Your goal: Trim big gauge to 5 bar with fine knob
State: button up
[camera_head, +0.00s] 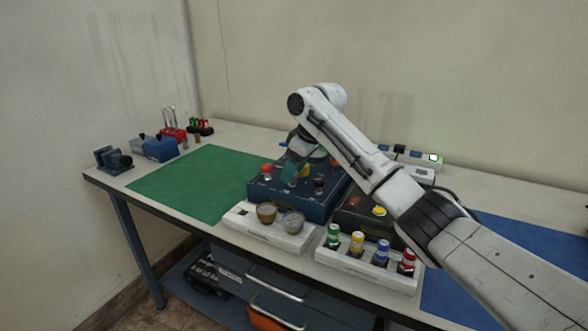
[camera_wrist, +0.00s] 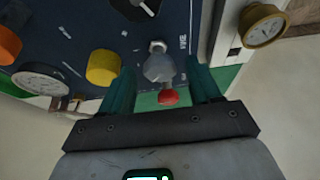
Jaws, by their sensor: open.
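The blue trainer panel (camera_head: 325,205) stands mid-table; its face also shows in the wrist view (camera_wrist: 90,25). A grey, faceted knob (camera_wrist: 158,66) sits beside printing that seems to read FINE. My gripper (camera_wrist: 160,78) is open, its two teal fingers on either side of this knob, with gaps visible; contact cannot be told. A red-ended part (camera_wrist: 168,97) shows just below the knob, between the fingers. I cannot tell which is the big gauge; no reading is legible.
A yellow knob (camera_wrist: 103,67) and an orange knob (camera_wrist: 8,45) are left of my gripper. A brass-rimmed gauge (camera_wrist: 263,26) is at right. A white rack of coloured-topped parts (camera_head: 365,268) stands at the front. The green mat (camera_head: 195,180) is clear.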

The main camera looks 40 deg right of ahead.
jog(key=c, duration=1)
jog(key=n+p, duration=0.1)
jog(key=p, duration=0.1)
jog(key=shift+r+p, duration=0.2)
jog(key=shift+p, duration=0.15)
jog(key=shift+c, duration=0.2)
jog(key=shift+f+n+y+p, duration=0.3)
jog(key=shift+n+p, duration=0.15)
jog(key=shift+n, duration=0.15)
jog(key=o, duration=1)
jog(key=shift+o, duration=0.2)
jog(key=v, duration=1)
jog(key=shift+d+r, duration=0.15)
jog(key=shift+r, duration=0.25)
